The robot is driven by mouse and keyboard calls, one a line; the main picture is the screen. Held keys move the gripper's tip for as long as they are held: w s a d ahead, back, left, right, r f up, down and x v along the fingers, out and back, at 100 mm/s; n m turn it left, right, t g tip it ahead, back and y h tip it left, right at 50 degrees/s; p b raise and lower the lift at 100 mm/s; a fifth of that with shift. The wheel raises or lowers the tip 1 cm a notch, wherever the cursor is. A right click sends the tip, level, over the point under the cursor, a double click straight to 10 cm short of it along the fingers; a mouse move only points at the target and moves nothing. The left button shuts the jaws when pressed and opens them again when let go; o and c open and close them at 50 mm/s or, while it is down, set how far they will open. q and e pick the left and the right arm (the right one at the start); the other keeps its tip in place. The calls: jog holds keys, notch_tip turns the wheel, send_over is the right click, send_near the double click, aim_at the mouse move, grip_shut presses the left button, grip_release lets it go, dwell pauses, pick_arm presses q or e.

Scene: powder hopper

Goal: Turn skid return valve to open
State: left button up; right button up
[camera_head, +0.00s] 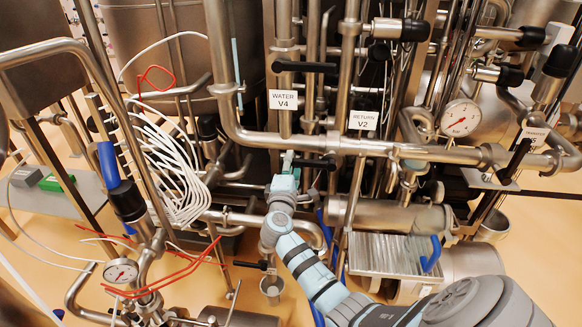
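A white tag reading RETURN V2 (363,120) hangs in the middle of the pipework. A black lever handle (316,164) lies level below the main horizontal pipe, left of and under that tag. I cannot tell for certain which valve this lever belongs to. My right gripper (287,161) comes up from below, with its fingertips at the left end of this lever. Whether the fingers touch it or close around it is too small to tell. The valve body behind is partly hidden. My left gripper is not in view.
A WATER V4 tag (283,99) hangs above my gripper, with another black handle (305,67) over it. A thick horizontal pipe (400,150) runs just above the lever. A pressure gauge (459,118) is at right. White hoses (170,165) and dense pipes crowd the left.

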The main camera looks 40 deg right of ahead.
jog(key=v, duration=1.2)
jog(key=shift+r, duration=0.1)
